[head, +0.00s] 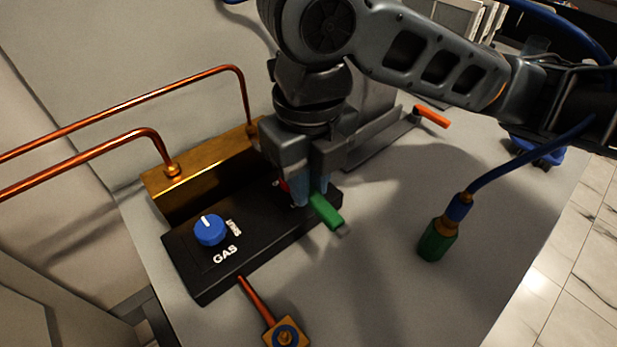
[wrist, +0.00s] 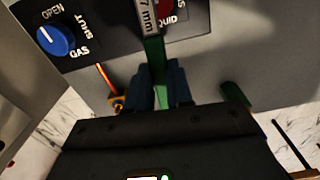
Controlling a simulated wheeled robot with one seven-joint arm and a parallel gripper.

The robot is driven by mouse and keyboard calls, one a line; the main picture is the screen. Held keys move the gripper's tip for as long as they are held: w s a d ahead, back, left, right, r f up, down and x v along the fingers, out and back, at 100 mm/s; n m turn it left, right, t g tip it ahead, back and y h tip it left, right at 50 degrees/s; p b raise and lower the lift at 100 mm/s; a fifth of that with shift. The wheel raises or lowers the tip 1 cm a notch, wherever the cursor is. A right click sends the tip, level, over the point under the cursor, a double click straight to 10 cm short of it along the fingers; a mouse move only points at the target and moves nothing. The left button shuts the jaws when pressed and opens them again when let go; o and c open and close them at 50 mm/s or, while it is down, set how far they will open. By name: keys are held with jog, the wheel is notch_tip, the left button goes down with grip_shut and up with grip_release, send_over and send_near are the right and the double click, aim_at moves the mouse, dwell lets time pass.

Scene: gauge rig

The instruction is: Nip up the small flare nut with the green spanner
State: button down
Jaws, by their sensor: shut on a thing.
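My gripper (head: 312,190) is shut on the green spanner (head: 326,213), low over the right end of the black panel. The spanner's green end sticks out past the fingers towards the front right. In the wrist view the spanner (wrist: 154,58) runs up from between my fingers (wrist: 165,88) to a tag reading "7 mm" by the red knob. Its far end is out of sight there. Copper pipes end at fittings on the brass block (head: 205,178); one fitting (head: 173,169) shows clearly. I cannot tell which fitting is the small flare nut.
The black panel (head: 218,270) carries a blue GAS knob (head: 210,229) and a red knob (wrist: 168,8) marked LIQUID. A brass piece (head: 286,334) sits at the front. A green-ended blue hose (head: 437,241) stands at right. An orange handle (head: 431,116) lies behind.

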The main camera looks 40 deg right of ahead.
jog(key=shift+w, duration=0.15)
jog(key=shift+w+d, duration=0.1)
jog(key=shift+w, duration=0.95)
jog(key=shift+w+b, duration=0.45)
jog(key=shift+w, duration=0.6)
dwell(1.2)
jog(key=c, duration=1.6)
grip_release()
grip_shut()
